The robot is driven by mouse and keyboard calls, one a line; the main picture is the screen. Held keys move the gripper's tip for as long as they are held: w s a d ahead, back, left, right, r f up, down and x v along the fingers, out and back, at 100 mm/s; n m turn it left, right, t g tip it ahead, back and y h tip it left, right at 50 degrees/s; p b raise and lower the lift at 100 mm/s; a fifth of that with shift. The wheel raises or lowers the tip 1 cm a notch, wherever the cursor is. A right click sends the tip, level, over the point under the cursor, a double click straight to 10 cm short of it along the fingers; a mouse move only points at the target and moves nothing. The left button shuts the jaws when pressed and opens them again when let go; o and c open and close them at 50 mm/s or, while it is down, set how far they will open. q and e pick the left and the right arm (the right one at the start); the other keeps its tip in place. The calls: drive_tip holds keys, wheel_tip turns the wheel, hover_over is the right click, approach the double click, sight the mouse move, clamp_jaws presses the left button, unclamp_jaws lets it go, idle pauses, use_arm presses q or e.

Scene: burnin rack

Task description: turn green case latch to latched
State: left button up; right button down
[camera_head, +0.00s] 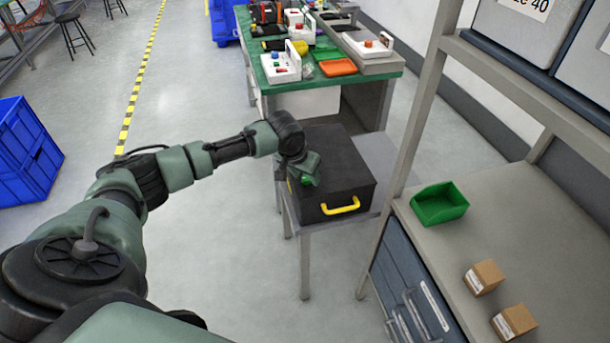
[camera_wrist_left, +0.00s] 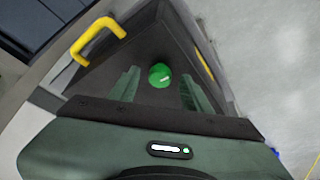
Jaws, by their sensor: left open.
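A black case (camera_head: 338,170) with a yellow handle (camera_head: 341,206) on its front stands on a small grey table. The green latch (camera_wrist_left: 159,75) is a round knob on the case, seen in the left wrist view; it also shows as a green patch beside the gripper in the head view (camera_head: 308,180). My left gripper (camera_wrist_left: 160,92) is open, its two fingers on either side of the latch in the picture. I cannot tell whether they touch it. The yellow handle also shows in the left wrist view (camera_wrist_left: 92,36). My right gripper is not in view.
A grey shelf rack (camera_head: 500,225) on the right holds a green bin (camera_head: 438,203) and two cardboard boxes (camera_head: 484,277). A green-topped bench (camera_head: 290,78) with devices stands behind the case. Blue crates (camera_head: 25,155) stand at the left. The floor between is clear.

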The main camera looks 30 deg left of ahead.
use_arm(q)
drive_tip(key=shift+f, duration=0.1)
